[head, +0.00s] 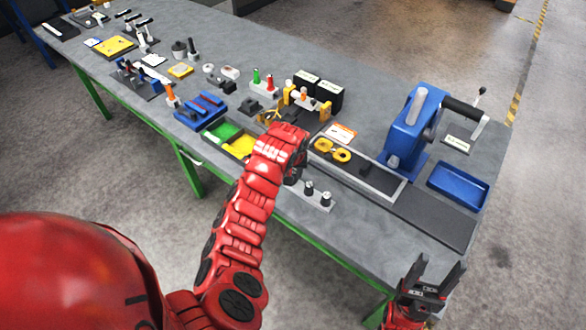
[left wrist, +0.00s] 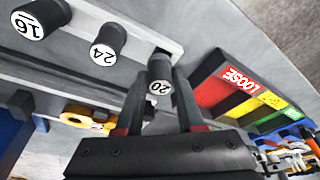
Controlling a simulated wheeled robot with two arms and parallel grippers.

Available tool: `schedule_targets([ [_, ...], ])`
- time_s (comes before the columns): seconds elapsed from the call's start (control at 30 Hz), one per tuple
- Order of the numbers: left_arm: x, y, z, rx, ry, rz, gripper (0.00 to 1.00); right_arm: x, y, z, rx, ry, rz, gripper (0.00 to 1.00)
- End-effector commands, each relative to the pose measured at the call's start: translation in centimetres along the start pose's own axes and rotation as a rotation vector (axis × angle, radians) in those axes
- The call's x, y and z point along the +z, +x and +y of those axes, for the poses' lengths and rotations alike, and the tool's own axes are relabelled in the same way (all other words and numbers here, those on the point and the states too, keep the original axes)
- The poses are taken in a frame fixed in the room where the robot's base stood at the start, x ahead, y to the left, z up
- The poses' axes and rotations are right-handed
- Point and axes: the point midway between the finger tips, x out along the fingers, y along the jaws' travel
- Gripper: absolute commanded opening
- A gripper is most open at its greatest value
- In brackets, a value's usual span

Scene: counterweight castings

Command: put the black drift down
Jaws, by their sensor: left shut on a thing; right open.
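My left gripper (head: 297,172) is shut on a black drift whose end is marked 20 (left wrist: 159,72). In the left wrist view the fingers (left wrist: 158,112) stand on both sides of the drift. The drift is at the end of a light grey rack (left wrist: 135,28); I cannot tell whether it is seated or just above it. Two other black drifts, marked 24 (left wrist: 108,42) and 16 (left wrist: 42,18), stand in the rack. They also show in the head view (head: 325,198). My arm hides the held drift there. My right gripper (head: 437,277) is open and empty off the table's front edge.
A tray with green and yellow sections (head: 224,131) lies left of my left arm; its red section reads LOOSE (left wrist: 236,76). Yellow rings (head: 333,150), a blue press (head: 405,130) and a blue tray (head: 458,187) are to the right. The dark mat (head: 435,217) is bare.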

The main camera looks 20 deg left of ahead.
Motion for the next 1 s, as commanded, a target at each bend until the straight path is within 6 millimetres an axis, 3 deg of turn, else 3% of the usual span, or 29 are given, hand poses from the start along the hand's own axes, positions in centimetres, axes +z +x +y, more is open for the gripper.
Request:
schedule_targets([
  [0.43, 0.28, 1.07, -0.05, 0.0, -0.001, 0.002, 0.0, 0.02, -0.08, 0.0, 0.0, 0.0, -0.001, 0.59],
  [0.47, 0.29, 1.07, -0.04, 0.0, -0.001, 0.001, 0.39, 0.01, -0.05, 0.0, 0.0, 0.0, 0.0, 0.59],
  [0.6, 0.27, 0.96, -0.05, -0.001, -0.001, 0.001, 0.64, -0.01, 0.04, 0.0, 0.0, 0.0, 0.0, 0.59],
  [1.0, 0.08, 0.3, -0.07, -0.001, -0.001, 0.002, 0.67, -0.08, 0.47, 0.02, 0.0, 0.0, 0.0, 0.59],
])
